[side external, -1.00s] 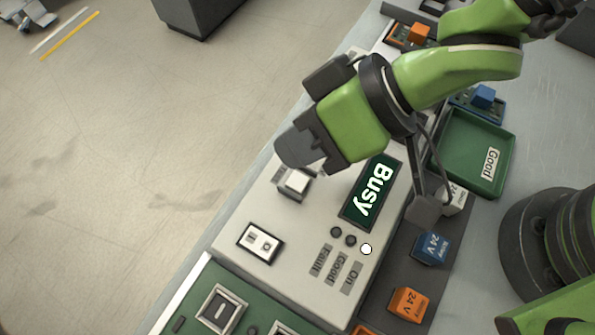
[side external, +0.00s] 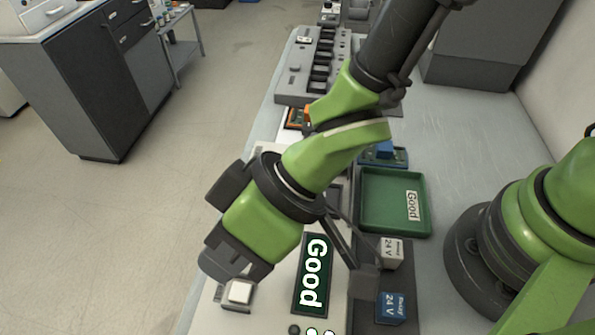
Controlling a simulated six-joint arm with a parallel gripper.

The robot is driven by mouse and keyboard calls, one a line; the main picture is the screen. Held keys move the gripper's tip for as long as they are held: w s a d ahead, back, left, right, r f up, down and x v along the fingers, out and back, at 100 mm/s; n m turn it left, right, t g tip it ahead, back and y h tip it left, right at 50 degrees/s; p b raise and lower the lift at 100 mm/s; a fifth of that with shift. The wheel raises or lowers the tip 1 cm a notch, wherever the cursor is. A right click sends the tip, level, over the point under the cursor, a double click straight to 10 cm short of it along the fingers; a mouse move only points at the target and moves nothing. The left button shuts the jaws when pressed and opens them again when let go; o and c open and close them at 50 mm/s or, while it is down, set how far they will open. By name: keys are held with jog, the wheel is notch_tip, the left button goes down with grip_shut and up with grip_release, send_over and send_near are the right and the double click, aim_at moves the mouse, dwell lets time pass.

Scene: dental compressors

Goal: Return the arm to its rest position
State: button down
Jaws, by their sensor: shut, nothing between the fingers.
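My gripper (side external: 232,264) is at the lower middle, dark grey, on the end of my green arm. It is shut and empty, pointing down near the white square button (side external: 239,292) on the tester panel. The arm hides part of the panel, and I cannot tell whether the fingers touch the button. The tester's display (side external: 313,273) reads "Good".
A green tray (side external: 373,226) marked "Good" is empty, right of the arm. A white 24 V relay (side external: 391,253) and a blue one (side external: 391,306) stand in front of it. A blue part (side external: 383,151) lies behind. Bare table (side external: 455,130) is at right.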

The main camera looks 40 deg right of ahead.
jog(key=w+d+r+m+t+h, duration=0.3)
jog(key=w+d+r+t, duration=0.2)
jog(key=w+d+r, duration=0.4)
jog(key=s+d+r+m+t+h, duration=0.1)
jog(key=d+r+m+h, duration=0.15)
jog(key=d, duration=0.45)
jog(key=d+r+m+t+h, duration=0.1)
jog(key=d+r+m, duration=0.1)
jog(key=d+r, duration=0.35)
jog(key=s+d+r+m+g, duration=0.1)
jog(key=s+d+m, duration=0.2)
jog(key=s+d, duration=0.5)
jog(key=s, duration=0.4)
jog(key=shift+s+d+r+m, duration=0.3)
jog(key=shift+d+r+m, duration=0.05)
jog(key=shift+r, duration=0.05)
jog(key=shift+h, duration=0.25)
dwell(1.0)
